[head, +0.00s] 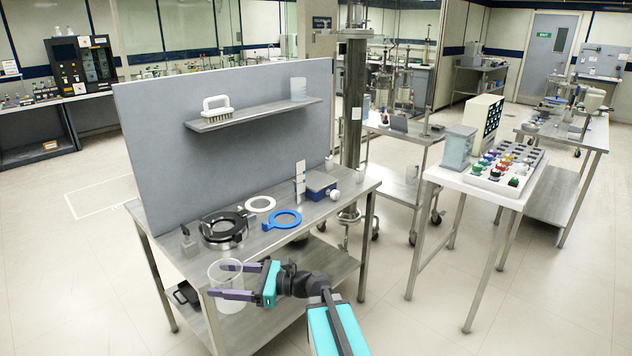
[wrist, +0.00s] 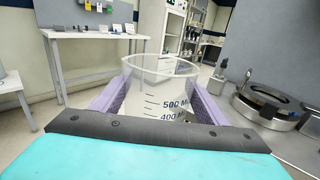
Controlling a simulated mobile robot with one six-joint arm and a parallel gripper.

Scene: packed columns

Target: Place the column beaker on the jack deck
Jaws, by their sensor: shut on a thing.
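The column beaker (head: 226,303) is clear, with volume marks, and looks upright in the wrist view (wrist: 160,80). My gripper (head: 232,281) is shut on it, one purple finger on each side, at the near left corner of the steel bench (head: 256,238). I cannot tell its exact height over the bench edge. A low blue unit with a pale knob (head: 320,184), which looks like the jack, stands at the bench's far right, well away from my gripper. Its deck looks bare.
On the bench are a black-and-steel round device (head: 224,230), a blue ring (head: 282,219), a white ring (head: 261,204) and an upright white strip (head: 299,181). A grey panel (head: 240,150) with a shelf (head: 255,115) and brush backs it. Bare bench lies before the blue unit.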

